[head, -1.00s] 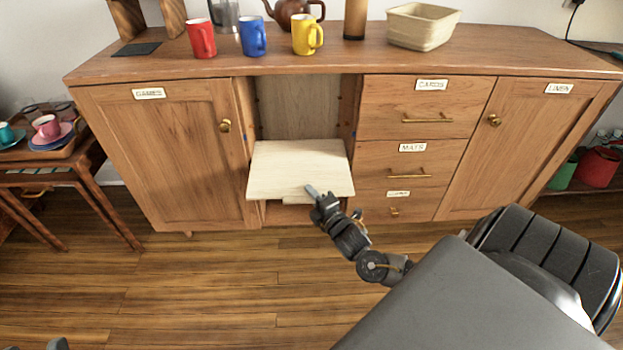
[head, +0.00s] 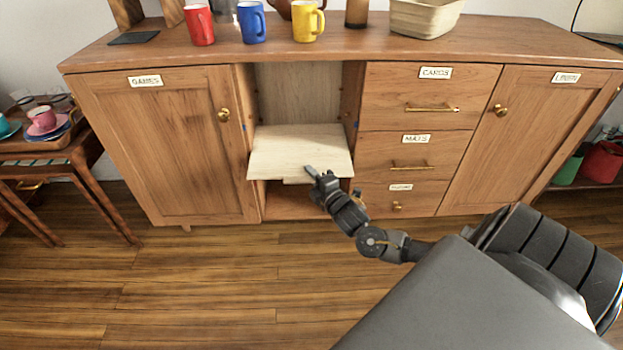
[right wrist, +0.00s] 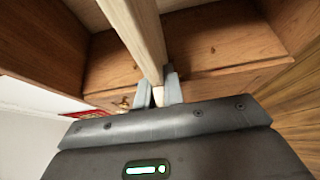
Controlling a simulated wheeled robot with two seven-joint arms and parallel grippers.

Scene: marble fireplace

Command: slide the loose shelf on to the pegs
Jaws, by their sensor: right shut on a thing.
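The loose shelf (head: 298,150) is a pale wooden board at the open middle bay of the sideboard (head: 200,130). Its front part sticks out of the bay, and its far edge is inside, between the bay's side walls. My right gripper (head: 313,174) is shut on the shelf's front edge, right of its middle. In the right wrist view the fingers (right wrist: 159,92) pinch the board (right wrist: 140,35), seen edge-on. Small blue spots show on the bay's side walls; I cannot tell whether the shelf touches any peg. My left gripper is not in view.
Red, blue and yellow mugs (head: 309,22) and a basket (head: 425,17) stand on the sideboard top. A closed door (head: 165,150) is left of the bay; closed drawers (head: 418,95) are right. A side table with a tray (head: 40,140) stands at the left. The floor in front is clear.

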